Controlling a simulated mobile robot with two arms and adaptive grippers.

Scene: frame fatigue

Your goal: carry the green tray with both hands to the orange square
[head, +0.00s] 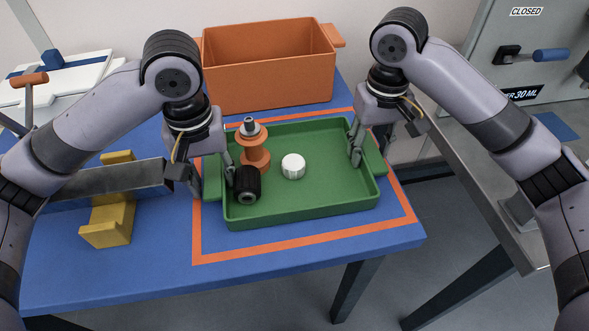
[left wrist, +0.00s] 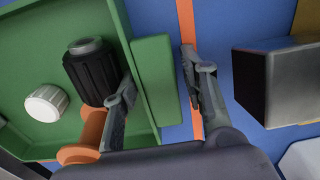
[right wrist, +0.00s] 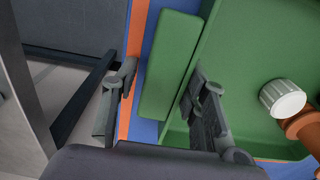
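The green tray (head: 300,212) sits on the blue table inside the orange square outline (head: 300,247). It holds an orange spool (head: 256,160), a black ribbed knob (head: 246,184) and a white ribbed cap (head: 293,167). My left gripper (head: 213,186) is open around the tray's left handle, which shows in the left wrist view (left wrist: 155,85), one finger inside the tray wall and one outside. My right gripper (head: 370,158) is open around the right handle, which shows in the right wrist view (right wrist: 168,75), with fingers on both sides and a gap at the outer finger.
An orange bin (head: 270,75) stands behind the tray. A metal bar on a yellow stand (head: 110,222) is left of the tray, close to my left gripper. A grey cabinet with a blue handle (head: 551,55) is at the far right. The table's front right is clear.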

